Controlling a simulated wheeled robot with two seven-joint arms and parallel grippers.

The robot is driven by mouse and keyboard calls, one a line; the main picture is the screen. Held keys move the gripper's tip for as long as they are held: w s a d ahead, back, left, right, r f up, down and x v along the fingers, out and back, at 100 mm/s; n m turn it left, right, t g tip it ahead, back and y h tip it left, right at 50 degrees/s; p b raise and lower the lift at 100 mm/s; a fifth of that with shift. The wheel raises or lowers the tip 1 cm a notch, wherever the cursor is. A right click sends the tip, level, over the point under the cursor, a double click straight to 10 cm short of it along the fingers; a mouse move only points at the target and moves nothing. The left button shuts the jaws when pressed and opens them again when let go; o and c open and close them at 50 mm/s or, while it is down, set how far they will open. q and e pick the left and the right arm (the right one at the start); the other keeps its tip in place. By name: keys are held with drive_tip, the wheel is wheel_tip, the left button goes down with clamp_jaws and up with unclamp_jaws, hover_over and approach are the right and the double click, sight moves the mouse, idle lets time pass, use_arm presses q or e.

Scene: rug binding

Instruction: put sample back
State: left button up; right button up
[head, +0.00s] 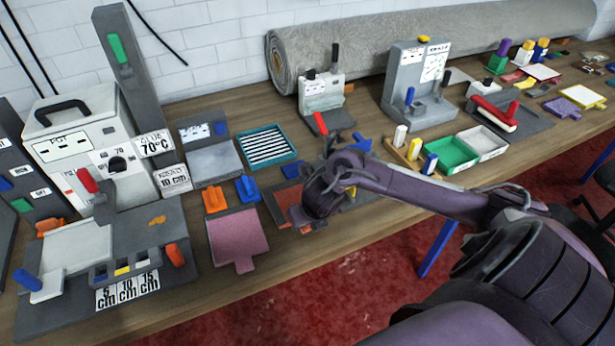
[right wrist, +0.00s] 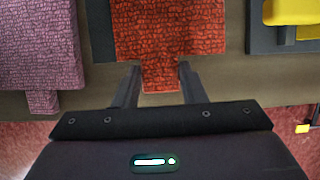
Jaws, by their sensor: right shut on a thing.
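The red carpet sample (right wrist: 168,30) lies at the table's front edge in the right wrist view, its narrow tab pointing toward me. My right gripper (right wrist: 160,82) has its two fingers on either side of that tab and is shut on it. A dark grey base (right wrist: 98,30) shows beside the sample, but I cannot tell whether the sample rests on it. In the head view the sample (head: 287,194) is mostly hidden behind my right gripper (head: 297,212). My left gripper is not in view.
A pink sample (head: 238,238) lies to the left, with an orange block (head: 215,199) and a blue piece (head: 247,189) behind it. A teal striped tray (head: 266,147) stands farther back. A yellow piece (right wrist: 290,12) sits close on the right. A glue machine (head: 88,150) stands left.

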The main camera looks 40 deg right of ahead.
drive_tip(key=shift+f, duration=0.2)
drive_tip(key=shift+f+b, duration=0.3)
drive_tip(key=shift+b, duration=0.1)
drive_tip(key=o, duration=1.1)
drive_tip(key=shift+r+p, duration=0.6)
drive_tip(key=p+v, duration=0.1)
drive_tip(key=v, duration=1)
drive_tip(key=shift+s+a+r, duration=0.1)
drive_tip(key=shift+s+r, duration=0.15)
drive_tip(key=shift+s, duration=0.1)
